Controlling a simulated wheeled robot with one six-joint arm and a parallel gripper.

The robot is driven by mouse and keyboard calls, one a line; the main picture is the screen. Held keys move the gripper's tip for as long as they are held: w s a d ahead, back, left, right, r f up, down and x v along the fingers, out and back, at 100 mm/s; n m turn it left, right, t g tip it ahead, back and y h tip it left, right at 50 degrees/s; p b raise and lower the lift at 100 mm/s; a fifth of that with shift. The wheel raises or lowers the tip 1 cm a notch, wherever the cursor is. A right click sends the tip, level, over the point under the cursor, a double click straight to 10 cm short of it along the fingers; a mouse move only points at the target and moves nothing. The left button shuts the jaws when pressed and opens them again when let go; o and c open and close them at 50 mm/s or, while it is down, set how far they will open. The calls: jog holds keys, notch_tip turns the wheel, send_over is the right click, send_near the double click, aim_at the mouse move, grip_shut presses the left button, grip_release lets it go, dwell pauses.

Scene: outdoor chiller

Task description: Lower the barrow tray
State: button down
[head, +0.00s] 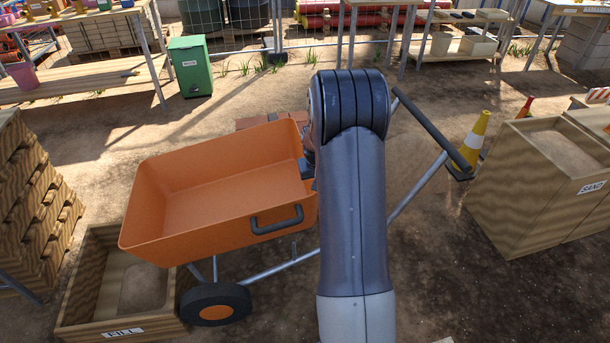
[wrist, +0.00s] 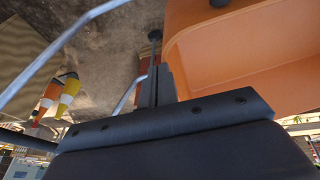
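The orange barrow tray (head: 215,190) looks empty and tilted, its right end higher than its left end, which overhangs a wooden box. A dark grab handle (head: 277,220) is on its near side. The barrow's wheel (head: 215,304) stands on the ground below, and its metal frame tube (head: 418,185) runs up right to a dark grip. My arm hides part of the tray's right end and most of my gripper. Contact is unclear.
The wooden box labelled FILL (head: 123,333) holds a sandy heap. Stacked timber (head: 30,200) is at left. A wooden SAND bin (head: 545,180) and a yellow-white cone (head: 477,135) are at right. A green bin (head: 190,66) and benches stand behind.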

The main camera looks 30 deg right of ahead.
jog(key=s+d+f+b, duration=0.2)
jog(key=d+f+b, duration=0.3)
jog(key=f, duration=0.5)
jog(key=shift+d+f, duration=0.15)
jog(key=shift+s, duration=0.15)
notch_tip(320, 180, up, 15)
jog(key=s+d+p, duration=0.1)
jog(key=s+p, duration=0.1)
jog(key=p, duration=0.1)
jog(key=shift+s+d+f, duration=0.2)
jog(key=shift+s+d, duration=0.15)
jog(key=shift+s, duration=0.05)
